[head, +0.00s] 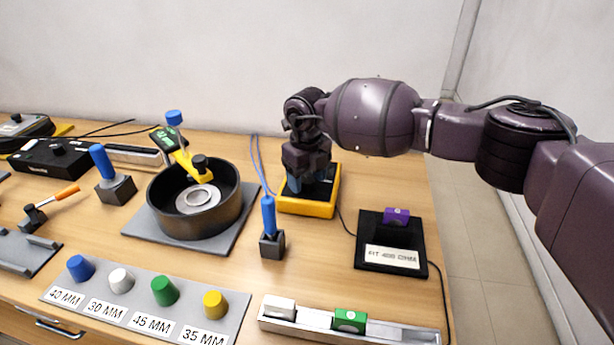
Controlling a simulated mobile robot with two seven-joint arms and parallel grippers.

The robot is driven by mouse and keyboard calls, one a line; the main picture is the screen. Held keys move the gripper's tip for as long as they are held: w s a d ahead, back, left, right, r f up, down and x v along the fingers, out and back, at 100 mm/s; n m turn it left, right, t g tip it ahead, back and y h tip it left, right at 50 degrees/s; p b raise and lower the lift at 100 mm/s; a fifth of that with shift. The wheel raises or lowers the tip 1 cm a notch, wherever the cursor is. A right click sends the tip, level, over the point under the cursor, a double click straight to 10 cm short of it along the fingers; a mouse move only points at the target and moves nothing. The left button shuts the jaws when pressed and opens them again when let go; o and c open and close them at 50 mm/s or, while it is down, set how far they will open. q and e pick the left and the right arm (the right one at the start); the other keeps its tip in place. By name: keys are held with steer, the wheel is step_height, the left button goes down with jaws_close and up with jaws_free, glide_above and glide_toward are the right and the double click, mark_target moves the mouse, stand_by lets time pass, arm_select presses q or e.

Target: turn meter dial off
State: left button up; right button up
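The yellow-edged meter (308,205) with a dark face sits on the table near the middle. My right gripper (299,183) points down over the meter's face, with its fingertips at or just above it. The gripper and wrist cover most of the face, so the dial and its setting are hidden. I cannot tell whether the fingers are closed on the dial. My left gripper is not in view.
A black bowl (225,212) on a grey plate stands left of the meter. A blue-handled tool in a block (270,240) stands in front. A black pad (368,255) with a purple block lies to the right. A grey rail (395,332) runs along the front.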

mark_target(307, 179)
steer(key=shift+r, duration=0.25)
step_height(307, 179, up, 10)
steer(key=p, duration=0.1)
steer(key=shift+r, duration=0.15)
stand_by(0.4)
